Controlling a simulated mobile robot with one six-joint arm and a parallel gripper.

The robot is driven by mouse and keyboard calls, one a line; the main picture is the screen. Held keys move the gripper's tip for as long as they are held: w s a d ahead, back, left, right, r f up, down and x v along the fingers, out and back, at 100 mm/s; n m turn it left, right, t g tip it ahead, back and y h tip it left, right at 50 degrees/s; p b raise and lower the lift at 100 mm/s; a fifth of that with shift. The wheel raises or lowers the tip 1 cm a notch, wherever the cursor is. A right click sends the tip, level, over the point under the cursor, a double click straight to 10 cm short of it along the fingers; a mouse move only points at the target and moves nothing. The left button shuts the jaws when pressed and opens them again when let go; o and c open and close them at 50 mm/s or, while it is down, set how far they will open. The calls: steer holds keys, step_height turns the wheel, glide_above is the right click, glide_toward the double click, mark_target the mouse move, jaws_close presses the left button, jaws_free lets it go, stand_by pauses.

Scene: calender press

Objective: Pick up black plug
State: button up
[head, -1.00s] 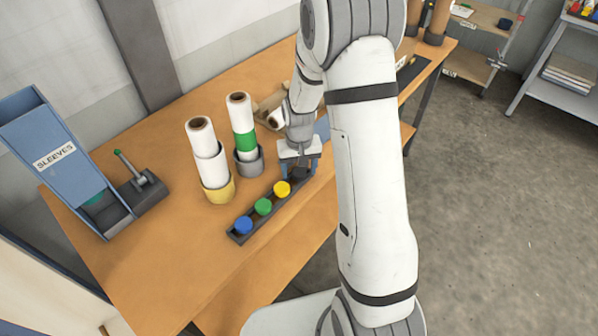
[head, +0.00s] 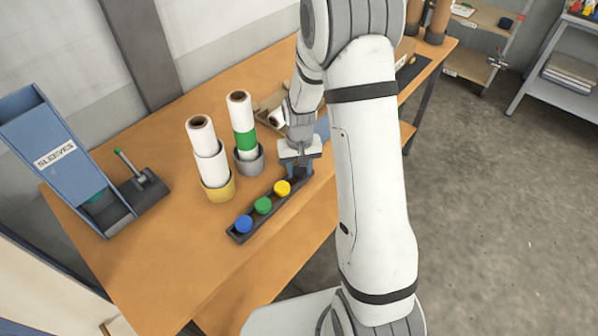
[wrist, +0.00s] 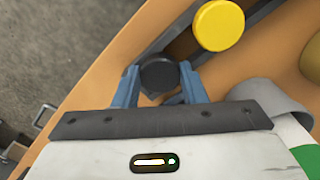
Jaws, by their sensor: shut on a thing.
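The black plug (wrist: 159,74) sits between the two blue fingers of my gripper (wrist: 158,80) in the wrist view. My gripper is shut on it, with a finger on each side. In the head view my gripper (head: 299,170) is at the far right end of the dark plug tray (head: 240,236), where the plug is mostly hidden by the fingers. I cannot tell whether the plug is clear of the tray. A yellow plug (head: 282,188), a green plug (head: 263,205) and a blue plug (head: 244,224) stand in a row in the tray.
White rolls stand in a yellow holder (head: 219,192) and a grey holder (head: 249,163) left of my gripper. A blue sleeves chute (head: 60,150) and a small lever device (head: 141,186) are at the left. The wooden table (head: 185,255) is clear in front.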

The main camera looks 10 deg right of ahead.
mark_target(299, 171)
step_height(299, 171, up, 10)
steer(key=b, duration=0.1)
steer(key=shift+b, duration=0.4)
stand_by(0.4)
